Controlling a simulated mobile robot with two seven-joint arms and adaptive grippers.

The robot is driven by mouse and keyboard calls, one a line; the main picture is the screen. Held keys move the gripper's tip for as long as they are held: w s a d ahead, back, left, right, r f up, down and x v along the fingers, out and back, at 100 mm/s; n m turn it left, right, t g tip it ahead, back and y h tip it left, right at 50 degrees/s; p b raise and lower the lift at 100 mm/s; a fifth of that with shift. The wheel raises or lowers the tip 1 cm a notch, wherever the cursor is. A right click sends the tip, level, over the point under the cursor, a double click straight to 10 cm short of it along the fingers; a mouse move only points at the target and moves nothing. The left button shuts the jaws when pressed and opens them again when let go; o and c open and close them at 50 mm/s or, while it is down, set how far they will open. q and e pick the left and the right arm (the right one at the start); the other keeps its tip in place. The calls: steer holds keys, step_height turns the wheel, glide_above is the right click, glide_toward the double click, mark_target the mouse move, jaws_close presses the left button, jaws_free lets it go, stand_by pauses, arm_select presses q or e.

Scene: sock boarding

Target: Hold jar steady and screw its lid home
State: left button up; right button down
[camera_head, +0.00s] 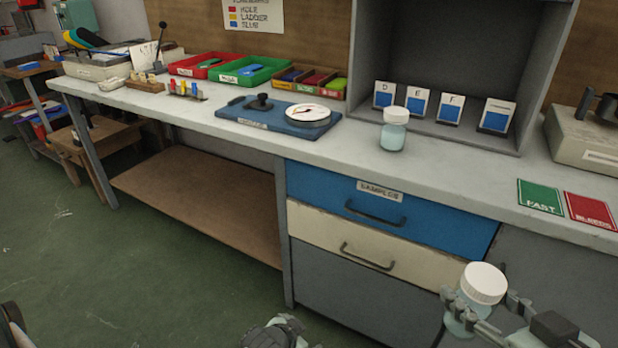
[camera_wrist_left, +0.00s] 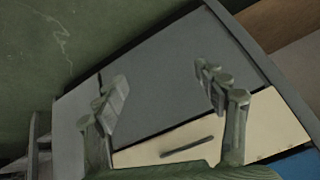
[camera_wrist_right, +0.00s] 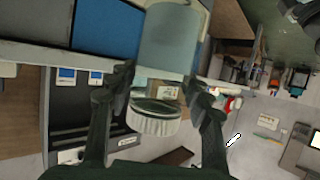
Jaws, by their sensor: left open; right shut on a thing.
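My right gripper (camera_head: 487,312) is shut on a jar with a white lid (camera_head: 484,283), in front of the drawers at the lower right. In the right wrist view, the jar's pale blue body (camera_wrist_right: 168,42) and ribbed white lid (camera_wrist_right: 153,119) show between the fingers (camera_wrist_right: 160,90). A clear neck shows between body and lid; I cannot tell how far the lid is screwed on. A second lidded jar (camera_head: 393,130) stands upright on the bench. My left gripper (camera_head: 273,333) is low at the bottom edge; its fingers (camera_wrist_left: 165,95) are apart and empty.
The bench (camera_head: 440,165) holds a blue board with a white dial (camera_head: 306,115), red (camera_head: 205,66) and green (camera_head: 250,70) trays, and sample cards (camera_head: 450,107). Green (camera_head: 540,196) and red (camera_head: 590,210) cards lie at right. Floor space before the drawers (camera_head: 395,220) is clear.

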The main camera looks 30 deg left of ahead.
arm_select(q)
steer(key=s+a+f+n+g, duration=0.1)
steer(key=s+f+g, duration=0.1)
steer(key=s+f, duration=0.2)
steer(key=s+a+f+n+g, duration=0.1)
steer(key=s+f, duration=0.3)
steer(key=s, duration=0.6)
steer(key=shift+a+f+g+y, duration=0.25)
steer(key=shift+a+g+y, duration=0.15)
steer(key=shift+a+g, duration=0.3)
